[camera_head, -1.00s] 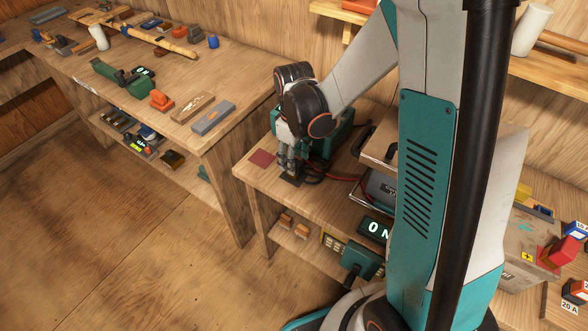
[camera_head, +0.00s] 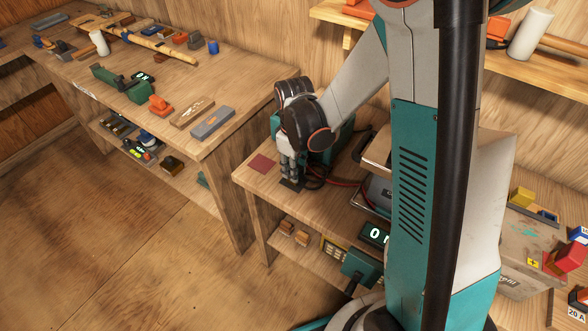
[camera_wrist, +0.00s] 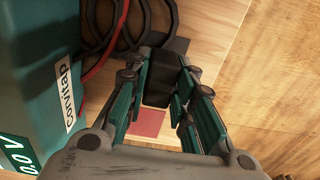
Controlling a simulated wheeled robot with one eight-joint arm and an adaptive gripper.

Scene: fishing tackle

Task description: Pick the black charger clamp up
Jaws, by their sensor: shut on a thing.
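The black charger clamp (camera_wrist: 157,88) lies between the two fingers of my gripper (camera_wrist: 160,85) in the wrist view, on or just above the wooden bench. Both fingers stand at its sides and my gripper is shut on it. In the head view my gripper (camera_head: 291,180) points down at the bench near its front left corner, and a dark part of the clamp (camera_head: 291,185) shows under the fingertips. Whether the clamp touches the bench cannot be told.
A teal charger box (camera_wrist: 35,70) stands close on the left in the wrist view, with black and red cables (camera_wrist: 103,45) beside it. A red square (camera_wrist: 147,123) lies flat on the bench (camera_head: 250,180). A longer workbench (camera_head: 180,95) with tools is at left.

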